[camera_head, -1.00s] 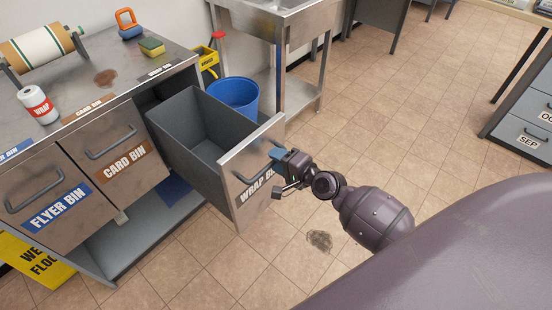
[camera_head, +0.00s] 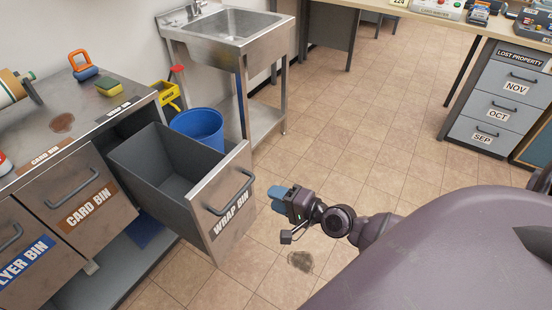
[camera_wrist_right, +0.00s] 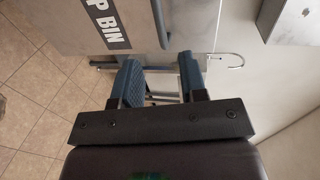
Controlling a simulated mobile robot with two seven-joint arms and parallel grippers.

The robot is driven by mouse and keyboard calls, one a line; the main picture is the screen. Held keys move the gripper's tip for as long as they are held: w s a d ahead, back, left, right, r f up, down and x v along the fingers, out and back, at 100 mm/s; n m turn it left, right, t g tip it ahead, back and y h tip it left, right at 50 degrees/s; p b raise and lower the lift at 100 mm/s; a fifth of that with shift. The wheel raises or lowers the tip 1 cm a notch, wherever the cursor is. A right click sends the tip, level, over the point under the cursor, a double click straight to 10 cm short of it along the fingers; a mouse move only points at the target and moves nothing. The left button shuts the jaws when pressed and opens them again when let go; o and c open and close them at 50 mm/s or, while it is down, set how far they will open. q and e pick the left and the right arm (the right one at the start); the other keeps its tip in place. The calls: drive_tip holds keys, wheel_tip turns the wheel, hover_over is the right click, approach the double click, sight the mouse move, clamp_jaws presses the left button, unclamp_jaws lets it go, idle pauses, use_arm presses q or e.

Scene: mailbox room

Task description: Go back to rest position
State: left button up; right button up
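My right gripper (camera_head: 272,193) is to the right of the pulled-out WRAP BIN drawer (camera_head: 170,172). It is clear of the drawer's handle (camera_head: 233,196). In the right wrist view the two blue fingers of the right gripper (camera_wrist_right: 160,78) are apart with nothing between them. The handle (camera_wrist_right: 160,24) and the drawer front (camera_wrist_right: 112,22) lie beyond the fingertips. The drawer is empty as far as I can see. My left gripper is not in view.
A blue bucket (camera_head: 199,126) stands behind the open drawer, by a steel sink (camera_head: 232,27). The CARD BIN (camera_head: 84,197) is shut. A grey drawer cabinet (camera_head: 500,92) stands at the right. The tiled floor between is clear apart from a dark stain (camera_head: 301,261).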

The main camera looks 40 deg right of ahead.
use_arm(q)
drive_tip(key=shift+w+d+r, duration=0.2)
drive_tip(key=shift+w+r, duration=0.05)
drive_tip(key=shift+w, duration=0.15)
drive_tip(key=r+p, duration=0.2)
drive_tip(key=p, duration=0.1)
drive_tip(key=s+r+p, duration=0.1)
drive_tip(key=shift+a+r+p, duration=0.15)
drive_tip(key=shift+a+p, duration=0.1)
drive_tip(key=shift+p, duration=0.15)
use_arm(e)
drive_tip(key=s+a+f+n+g+h, duration=0.1)
drive_tip(key=s+n+h, duration=0.1)
drive_tip(key=s+n, duration=0.5)
drive_tip(key=s+a+f+n+g+h, duration=0.1)
drive_tip(key=s+f+n+g+h, duration=0.1)
drive_tip(key=s+n, duration=0.6)
drive_tip(key=s+h, duration=0.1)
drive_tip(key=s, duration=0.2)
drive_tip(key=shift+a+g, duration=0.2)
drive_tip(key=shift+g, duration=0.1)
